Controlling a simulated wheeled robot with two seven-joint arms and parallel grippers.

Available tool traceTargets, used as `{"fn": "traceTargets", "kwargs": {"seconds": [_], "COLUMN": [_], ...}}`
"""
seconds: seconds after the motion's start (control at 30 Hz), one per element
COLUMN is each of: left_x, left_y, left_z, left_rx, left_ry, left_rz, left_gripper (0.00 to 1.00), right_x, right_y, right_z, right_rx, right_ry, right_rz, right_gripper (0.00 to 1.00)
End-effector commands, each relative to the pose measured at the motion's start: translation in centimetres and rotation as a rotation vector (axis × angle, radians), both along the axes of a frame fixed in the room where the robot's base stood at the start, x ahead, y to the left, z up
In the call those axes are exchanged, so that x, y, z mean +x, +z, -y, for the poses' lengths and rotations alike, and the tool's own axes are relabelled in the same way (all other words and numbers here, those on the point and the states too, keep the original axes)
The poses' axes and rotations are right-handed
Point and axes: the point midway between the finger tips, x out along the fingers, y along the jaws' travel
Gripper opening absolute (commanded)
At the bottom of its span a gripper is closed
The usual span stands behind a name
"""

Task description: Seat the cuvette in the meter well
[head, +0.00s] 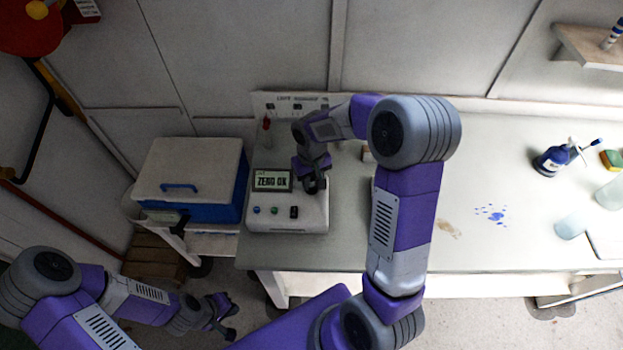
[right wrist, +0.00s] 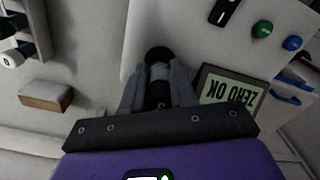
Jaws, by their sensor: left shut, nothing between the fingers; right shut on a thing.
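The meter (head: 262,222) is a pale box at the left of the bench, and its display (head: 271,181) reads ZERO OK. My right gripper (head: 314,186) is over the meter's right rear part, beside the display. In the right wrist view the right gripper (right wrist: 158,82) is shut on a small pale piece, seemingly the cuvette (right wrist: 158,72), mostly hidden by the fingers. A dark round shape (right wrist: 158,54) shows just beyond the fingertips; I cannot tell whether it is the well or a cap. Seating depth cannot be told. My left gripper (head: 226,322) is shut and empty, low over the floor.
A blue cooler with a white lid (head: 190,168) stands left of the bench. A rack (head: 267,130) with a red-topped item is behind the meter. A blue bottle (head: 552,160), a sponge (head: 611,159) and clear vessels are at the right. Blue spots (head: 490,213) mark the bench middle.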

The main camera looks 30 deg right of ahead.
Motion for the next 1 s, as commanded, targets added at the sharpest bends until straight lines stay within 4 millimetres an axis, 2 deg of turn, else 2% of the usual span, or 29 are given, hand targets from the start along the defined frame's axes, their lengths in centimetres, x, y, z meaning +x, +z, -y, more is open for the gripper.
{"fn": "traceTargets", "kwargs": {"seconds": [0.97,1.0], "left_x": [0.0,0.0], "left_y": [-1.8,-1.8], "left_z": [0.0,0.0], "left_rx": [0.000,0.000], "left_ry": [0.000,0.000], "left_rz": [0.000,0.000], "left_gripper": [0.00,0.00], "right_x": [0.0,0.0], "right_y": [-2.2,-2.3], "right_z": [0.0,0.0], "right_rx": [0.000,0.000], "right_ry": [0.000,0.000], "right_rz": [-0.001,0.000], "right_gripper": [0.00,0.28]}}
